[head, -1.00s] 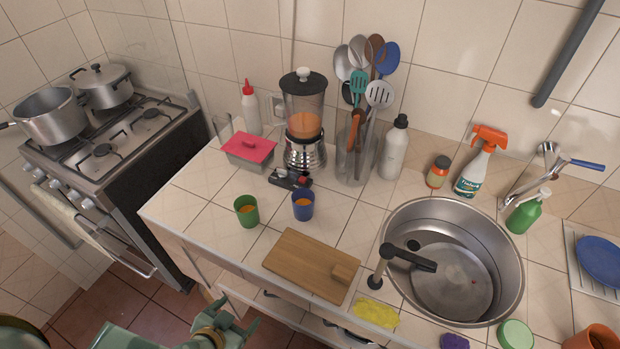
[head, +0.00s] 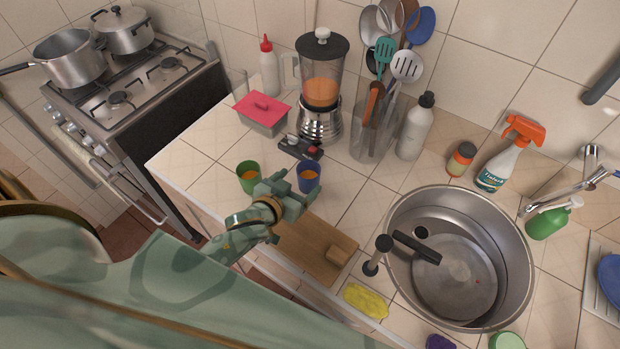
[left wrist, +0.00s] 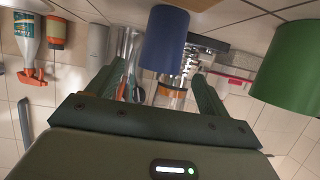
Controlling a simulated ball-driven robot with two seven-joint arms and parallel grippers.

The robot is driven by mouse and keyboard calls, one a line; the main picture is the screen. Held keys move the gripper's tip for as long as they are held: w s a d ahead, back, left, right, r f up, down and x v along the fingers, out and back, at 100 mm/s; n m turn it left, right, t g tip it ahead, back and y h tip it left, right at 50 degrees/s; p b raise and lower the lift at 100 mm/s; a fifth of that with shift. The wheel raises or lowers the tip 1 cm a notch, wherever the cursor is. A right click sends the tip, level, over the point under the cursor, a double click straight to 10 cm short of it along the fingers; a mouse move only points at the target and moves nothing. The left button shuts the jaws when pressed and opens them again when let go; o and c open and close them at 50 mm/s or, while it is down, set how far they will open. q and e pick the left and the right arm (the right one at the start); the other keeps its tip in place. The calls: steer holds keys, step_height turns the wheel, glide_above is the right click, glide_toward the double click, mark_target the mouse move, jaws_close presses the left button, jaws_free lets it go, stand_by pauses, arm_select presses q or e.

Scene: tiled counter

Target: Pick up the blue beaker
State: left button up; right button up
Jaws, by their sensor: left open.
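The blue beaker (head: 308,179) stands upright on the tiled counter with an orange content inside. The green beaker (head: 248,178) stands to its left, also with orange inside. My left gripper (head: 287,193) is open and empty, close in front of the blue beaker, on its near-left side. In the left wrist view, which is upside down, the blue beaker (left wrist: 165,40) shows beyond the two spread fingers (left wrist: 155,88), roughly in line with the gap between them. The green beaker (left wrist: 290,65) is at the right there. My right gripper is not in view.
A blender (head: 321,90), a red-lidded container (head: 262,115) and a utensil holder (head: 370,130) stand behind the beakers. The sink (head: 457,280) is at the right.

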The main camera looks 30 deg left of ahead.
mark_target(314, 166)
arm_select(q)
steer(key=x, duration=0.6)
steer(key=shift+w+r+b, duration=0.15)
steer(key=shift+w+b, duration=0.15)
steer(key=shift+s, duration=0.15)
steer(key=c, duration=1.1)
